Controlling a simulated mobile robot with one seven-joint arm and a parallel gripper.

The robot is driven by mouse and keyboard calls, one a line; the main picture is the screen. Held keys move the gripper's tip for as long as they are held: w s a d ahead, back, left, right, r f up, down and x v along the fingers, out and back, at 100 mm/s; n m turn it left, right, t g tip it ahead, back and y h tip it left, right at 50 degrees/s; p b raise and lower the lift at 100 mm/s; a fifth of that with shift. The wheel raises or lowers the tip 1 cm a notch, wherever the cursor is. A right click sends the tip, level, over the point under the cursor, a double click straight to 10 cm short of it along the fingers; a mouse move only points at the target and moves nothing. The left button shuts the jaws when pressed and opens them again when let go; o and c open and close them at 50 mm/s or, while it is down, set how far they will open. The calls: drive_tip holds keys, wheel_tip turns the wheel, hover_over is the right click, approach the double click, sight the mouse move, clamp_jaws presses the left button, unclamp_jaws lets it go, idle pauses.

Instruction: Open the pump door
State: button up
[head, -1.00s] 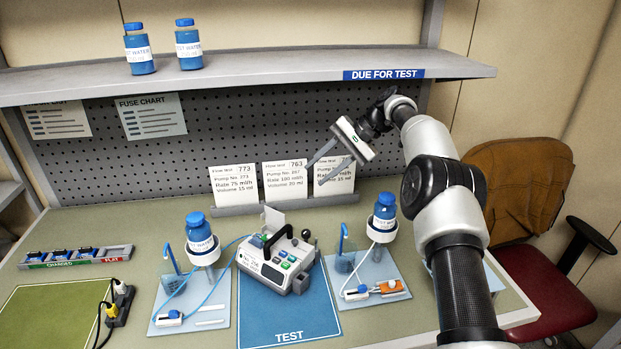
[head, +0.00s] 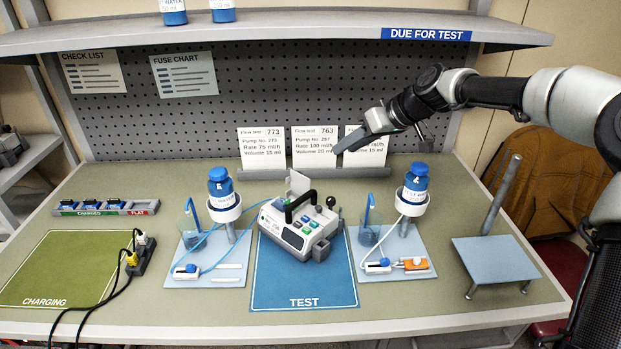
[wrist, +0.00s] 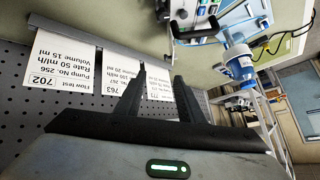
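The pump (head: 298,229) is a pale grey box with a black carry handle and coloured buttons. It stands on the blue TEST mat (head: 303,290). A light panel (head: 298,184) stands upright at its back left; I cannot tell whether this is the door. A dark knob (head: 331,201) rises at its back right, and a grey block (head: 320,250) sits at its right front. My gripper (head: 345,148) is above and behind the pump to the right, in front of the cards, touching nothing visible. In the wrist view my gripper's fingers (wrist: 159,75) are apart and empty.
Bottle stands (head: 225,206) (head: 412,203) flank the pump, with blue tubing on its left. The shelf (head: 300,32) overhangs the back. Flow-test cards (head: 314,147) stand behind. A power strip (head: 141,257) with cables is left. A small raised platform (head: 495,258) stands right.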

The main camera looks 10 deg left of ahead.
sight(303, 182)
drive_tip(key=w+a+f+n, duration=0.3)
drive_tip(key=a+f, duration=0.8)
drive_tip(key=a, duration=0.1)
drive_tip(key=shift+w+a+f, duration=0.2)
drive_tip(key=shift+a+f, duration=0.15)
drive_tip(key=shift+f, duration=0.05)
